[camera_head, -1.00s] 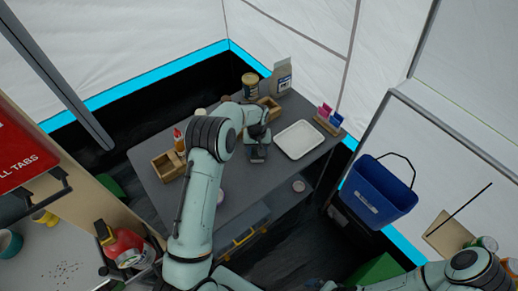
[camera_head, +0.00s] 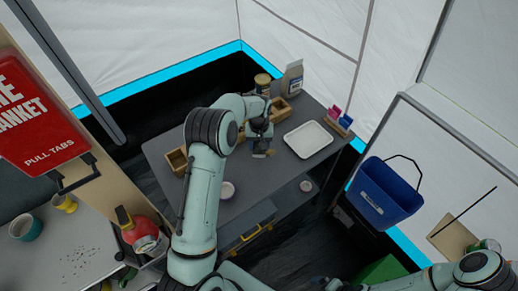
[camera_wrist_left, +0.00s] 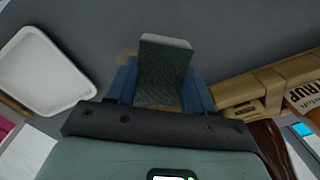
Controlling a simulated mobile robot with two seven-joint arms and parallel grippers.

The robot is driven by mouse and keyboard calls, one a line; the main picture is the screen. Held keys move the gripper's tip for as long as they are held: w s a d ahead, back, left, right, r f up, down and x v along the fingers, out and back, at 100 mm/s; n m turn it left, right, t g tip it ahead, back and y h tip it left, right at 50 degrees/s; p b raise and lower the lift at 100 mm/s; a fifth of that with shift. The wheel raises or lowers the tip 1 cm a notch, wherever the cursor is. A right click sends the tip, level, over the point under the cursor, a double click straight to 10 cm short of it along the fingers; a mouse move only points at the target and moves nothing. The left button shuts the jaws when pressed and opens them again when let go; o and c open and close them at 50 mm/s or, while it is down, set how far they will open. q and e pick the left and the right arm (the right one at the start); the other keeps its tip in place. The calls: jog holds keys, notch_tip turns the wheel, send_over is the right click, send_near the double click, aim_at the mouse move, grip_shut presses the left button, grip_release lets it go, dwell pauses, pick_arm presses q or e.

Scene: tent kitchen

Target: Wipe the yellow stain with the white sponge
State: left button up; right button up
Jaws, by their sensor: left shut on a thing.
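My left gripper (camera_head: 262,150) is over the grey table (camera_head: 240,180), left of the white tray. In the left wrist view, its blue fingers (camera_wrist_left: 160,90) are shut on the sponge (camera_wrist_left: 165,70), a block with a pale top edge and a dark, shaded face. In the head view a bit of the stain (camera_head: 271,153) shows beside the gripper. Whether the sponge touches the table is unclear. My right gripper (camera_head: 325,284) is barely visible at the bottom edge.
The white tray (camera_head: 308,139) lies right of the gripper. Wooden crates (camera_head: 177,161), a jar (camera_head: 262,84) and a carton (camera_head: 292,78) stand on the table. A blue bucket (camera_head: 385,193) is at the right.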

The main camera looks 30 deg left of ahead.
pick_arm(q)
jog(key=shift+r, duration=1.4)
pick_arm(e)
jog(key=shift+w+d+r, duration=0.2)
jog(key=shift+w, duration=0.1)
pick_arm(q)
jog(key=shift+s, duration=0.1)
jog(key=shift+d, duration=0.1)
